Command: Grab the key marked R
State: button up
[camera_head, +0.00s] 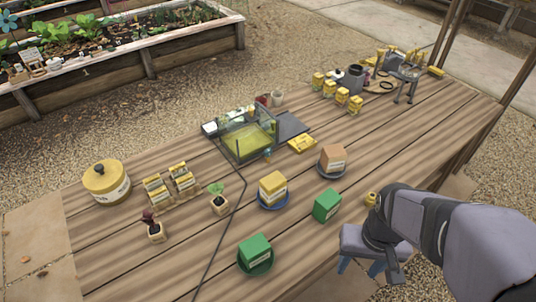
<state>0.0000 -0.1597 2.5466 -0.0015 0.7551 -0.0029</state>
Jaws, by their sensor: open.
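I cannot make out a key marked R in the head view; the lettering on the small items is too small to read. My gripper (369,268) is at the lower right, near the front edge of the wooden table (310,228). Its two blue-tipped fingers are apart, and nothing shows between them. A small yellow item (371,199) stands just behind my gripper, partly close to my arm; I cannot tell what it is.
Green boxes (327,206) (255,250), a yellow box (272,187) and an orange-brown box (333,157) stand nearby. A glass tank (245,137) is mid-table, with a dark cable (222,244) running forward. A yellow pot (106,181) stands left. Bare planks lie between.

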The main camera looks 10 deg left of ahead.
notch_tip(320, 180, up, 4)
jog(key=m+t+y+b, duration=0.8)
jog(key=m+y+b, duration=0.55)
jog(key=m, duration=1.15)
send_over(270, 153)
jog(key=f+b+v, duration=0.1)
jog(key=b+v, duration=0.1)
jog(key=v, duration=0.2)
jog(key=h, duration=0.2)
jog(key=shift+s+a+f+p, duration=0.1)
jog(key=shift+f+p, duration=0.1)
jog(key=shift+f, duration=2.7)
jog(key=shift+s+a+f+p, duration=0.1)
jog(key=shift+f+p, duration=0.05)
jog(key=shift+f, duration=2.7)
jog(key=shift+p+x, duration=0.4)
jog(key=shift+x, duration=2.1)
jog(key=c, duration=1.1)
